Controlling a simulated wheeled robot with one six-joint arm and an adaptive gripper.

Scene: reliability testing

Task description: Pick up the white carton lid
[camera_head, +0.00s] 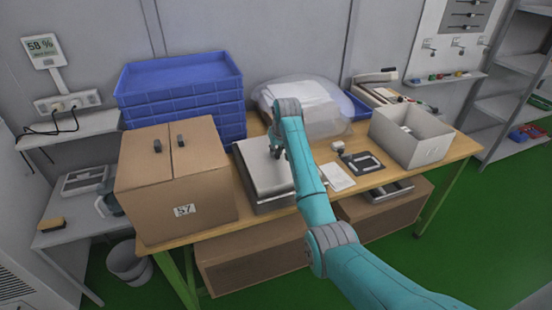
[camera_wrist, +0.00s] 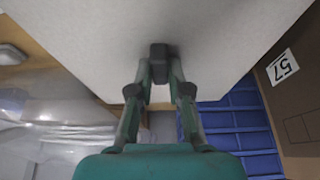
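The white carton lid (camera_head: 262,163) is a flat pale panel on top of a low box on the table, left of the middle in the head view. In the wrist view the lid (camera_wrist: 215,30) fills the upper part, with a dark knob (camera_wrist: 159,50) standing on it. My gripper (camera_wrist: 160,68) is over the lid, its two fingers drawn in close against the sides of the knob. They look shut on it. In the head view my gripper (camera_head: 276,153) is small and partly hidden by my arm. The lid looks level and resting on its box.
A brown cardboard box marked 57 (camera_head: 178,190) stands close on the left. Blue crates (camera_head: 180,85) are stacked behind it. A clear plastic bag (camera_head: 325,115) lies behind the lid. An open pale bin (camera_head: 425,148) stands at the right, with a black-framed item (camera_head: 362,163) beside it.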

